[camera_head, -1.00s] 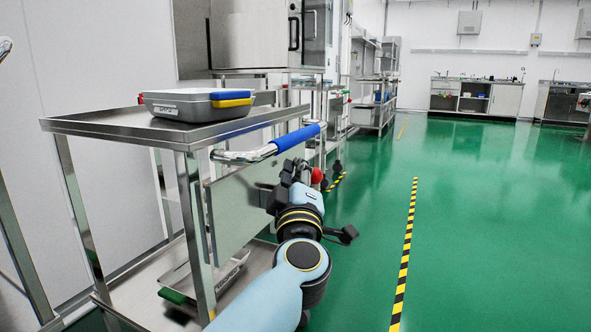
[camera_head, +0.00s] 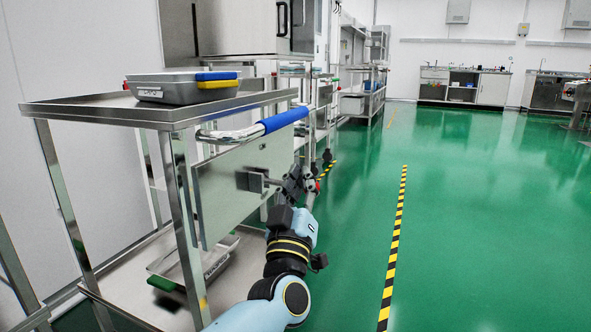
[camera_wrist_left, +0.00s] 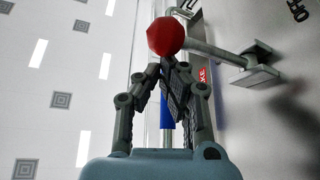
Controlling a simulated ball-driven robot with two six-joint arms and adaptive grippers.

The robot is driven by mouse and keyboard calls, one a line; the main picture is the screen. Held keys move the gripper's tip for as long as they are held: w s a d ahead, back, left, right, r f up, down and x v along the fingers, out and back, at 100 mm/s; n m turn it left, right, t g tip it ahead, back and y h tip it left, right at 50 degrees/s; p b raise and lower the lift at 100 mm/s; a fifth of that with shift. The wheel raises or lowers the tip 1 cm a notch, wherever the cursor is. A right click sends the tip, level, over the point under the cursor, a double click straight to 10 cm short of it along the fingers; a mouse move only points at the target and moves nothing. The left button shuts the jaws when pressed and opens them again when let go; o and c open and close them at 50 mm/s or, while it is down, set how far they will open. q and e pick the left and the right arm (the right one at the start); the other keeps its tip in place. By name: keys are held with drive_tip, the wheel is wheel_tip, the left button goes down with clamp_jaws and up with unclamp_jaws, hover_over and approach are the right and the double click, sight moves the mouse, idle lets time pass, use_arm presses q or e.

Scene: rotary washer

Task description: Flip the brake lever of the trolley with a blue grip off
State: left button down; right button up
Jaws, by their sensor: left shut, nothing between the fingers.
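The trolley's blue grip (camera_head: 284,120) sits on a curved metal handle at the trolley's near end. Below it, the brake lever's bracket (camera_head: 258,182) is fixed to the metal end panel. In the left wrist view the lever's metal rod (camera_wrist_left: 215,50) runs from the bracket (camera_wrist_left: 260,73) towards a red ball knob (camera_wrist_left: 166,36). My left gripper (camera_wrist_left: 170,62) is shut and empty, its tips close to the knob; contact cannot be told. In the head view my left gripper (camera_head: 303,182) is beside the lever, and the knob (camera_head: 318,187) is mostly hidden. My right gripper is not in view.
A green-edged tray (camera_head: 165,283) is on the lower shelf. Shelving (camera_head: 365,100) stands beyond. The green floor (camera_head: 480,220) to the right is clear.

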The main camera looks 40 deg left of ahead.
use_arm(q)
wheel_tip(320, 180, down, 7)
drive_tip(key=m+t+h, duration=0.2)
drive_tip(key=m+h, duration=0.6)
drive_tip(key=m, duration=0.4)
drive_tip(key=shift+a+r, duration=0.15)
drive_tip(key=shift+r, duration=0.05)
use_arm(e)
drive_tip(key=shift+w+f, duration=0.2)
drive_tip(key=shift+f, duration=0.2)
use_arm(q)
drive_tip(key=shift+m+t, duration=0.3)
